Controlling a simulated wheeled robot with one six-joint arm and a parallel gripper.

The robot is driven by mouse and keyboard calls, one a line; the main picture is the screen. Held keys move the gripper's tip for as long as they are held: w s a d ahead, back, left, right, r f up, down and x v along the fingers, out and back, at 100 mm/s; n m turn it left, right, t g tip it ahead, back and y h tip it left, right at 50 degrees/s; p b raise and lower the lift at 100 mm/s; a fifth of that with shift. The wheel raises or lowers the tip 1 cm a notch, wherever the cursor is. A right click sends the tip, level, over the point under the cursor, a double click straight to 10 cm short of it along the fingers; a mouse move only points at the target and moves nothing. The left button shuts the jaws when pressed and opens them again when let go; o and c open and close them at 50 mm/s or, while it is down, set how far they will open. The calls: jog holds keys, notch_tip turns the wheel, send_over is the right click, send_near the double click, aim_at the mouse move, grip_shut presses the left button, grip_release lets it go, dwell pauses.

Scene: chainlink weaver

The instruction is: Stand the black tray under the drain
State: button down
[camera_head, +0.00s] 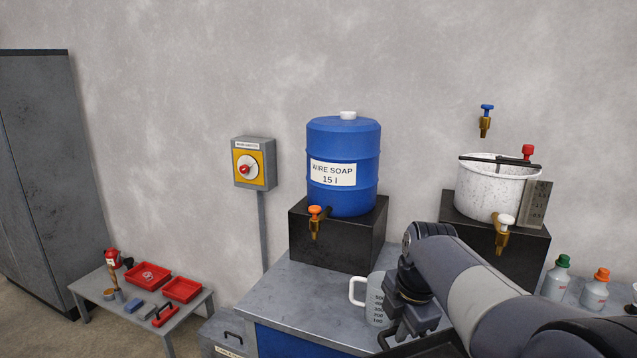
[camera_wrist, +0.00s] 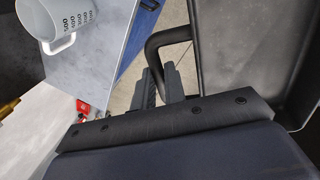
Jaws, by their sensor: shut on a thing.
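The black tray (camera_wrist: 245,60) fills the right of the wrist view, tilted, its rim cut off by the frame. My gripper (camera_wrist: 161,85) is shut on its dark loop handle (camera_wrist: 158,48). In the head view my gripper (camera_head: 398,330) is low at the front of the bench, and only a dark part of the tray (camera_head: 430,345) shows at the bottom edge. A brass tap with a white handle (camera_head: 502,238) drains the speckled white pot (camera_head: 490,190) on a black block. The tray is apart from it, with my arm between in the picture.
A white measuring jug (camera_head: 377,308) stands on the bench (camera_head: 300,300) beside my gripper. The blue soap barrel (camera_head: 343,190) has an orange-handled tap (camera_head: 315,222). Bottles (camera_head: 557,280) stand at the right. A low table (camera_head: 85,290) with red trays is at left.

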jog(key=shift+w+d+f+m, duration=0.2)
jog(key=shift+w+f+m, duration=0.35)
jog(key=shift+f, duration=0.3)
notch_tip(320, 180, down, 23)
jog(key=m+g+h, duration=0.2)
jog(key=m+h, duration=0.1)
jog(key=m, duration=1.8)
jog(key=shift+f, duration=0.15)
